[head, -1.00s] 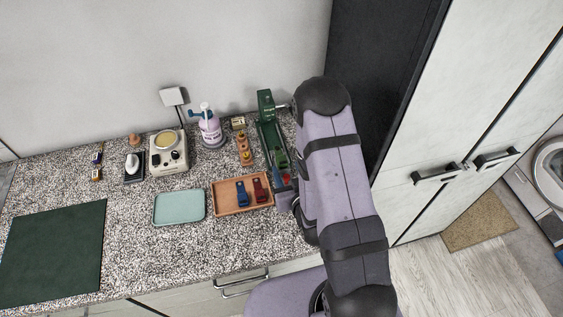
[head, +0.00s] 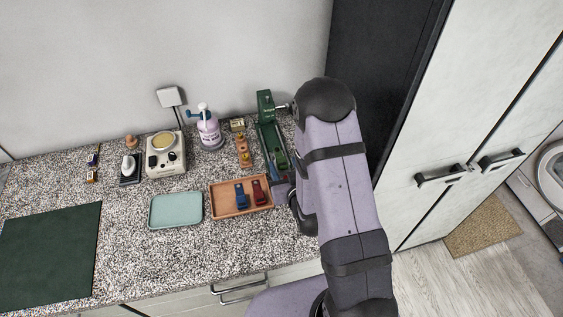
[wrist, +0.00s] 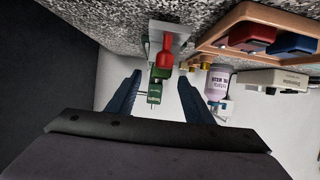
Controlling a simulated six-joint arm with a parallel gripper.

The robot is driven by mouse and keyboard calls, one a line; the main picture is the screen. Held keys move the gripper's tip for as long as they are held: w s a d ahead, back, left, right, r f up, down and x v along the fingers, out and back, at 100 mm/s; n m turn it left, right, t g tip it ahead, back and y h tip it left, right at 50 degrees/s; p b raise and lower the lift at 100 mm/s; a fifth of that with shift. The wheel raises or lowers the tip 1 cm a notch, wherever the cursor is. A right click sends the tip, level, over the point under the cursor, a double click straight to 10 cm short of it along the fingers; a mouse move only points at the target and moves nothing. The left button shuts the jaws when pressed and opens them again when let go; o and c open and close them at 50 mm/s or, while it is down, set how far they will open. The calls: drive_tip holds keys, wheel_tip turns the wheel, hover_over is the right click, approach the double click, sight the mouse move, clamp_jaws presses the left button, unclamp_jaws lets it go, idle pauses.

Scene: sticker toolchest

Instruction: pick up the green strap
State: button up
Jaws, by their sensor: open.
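A dark green tool stand (head: 265,103) stands at the back right of the counter in the head view. A green piece that looks like the green strap (head: 281,160) lies at its near end, partly hidden by my arm. In the wrist view, green (wrist: 159,73) shows between my fingertips, with a red part (wrist: 165,52) just above it in the picture and the labelled stand (wrist: 154,98) below. My gripper (wrist: 160,76) is open, its two blue fingers apart on either side. I cannot tell how near the fingers are to the strap.
A wooden tray (head: 228,212) holds a blue strap (head: 241,195) and a red strap (head: 259,191). A teal tray (head: 176,210) lies farther left. A dark cabinet rises on the right.

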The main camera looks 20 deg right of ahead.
drive_tip(key=shift+p+x, duration=0.35)
drive_tip(key=shift+x, duration=0.75)
drive_tip(key=shift+c, duration=0.4)
drive_tip(key=c, duration=1.1)
drive_tip(key=shift+o, duration=0.2)
drive_tip(key=shift+w+r, duration=0.1)
drive_tip(key=shift+r, duration=0.2)
wheel_tip(320, 180, up, 9)
drive_tip(key=b, duration=0.1)
drive_tip(key=shift+r+b, duration=0.2)
drive_tip(key=shift+b, duration=0.2)
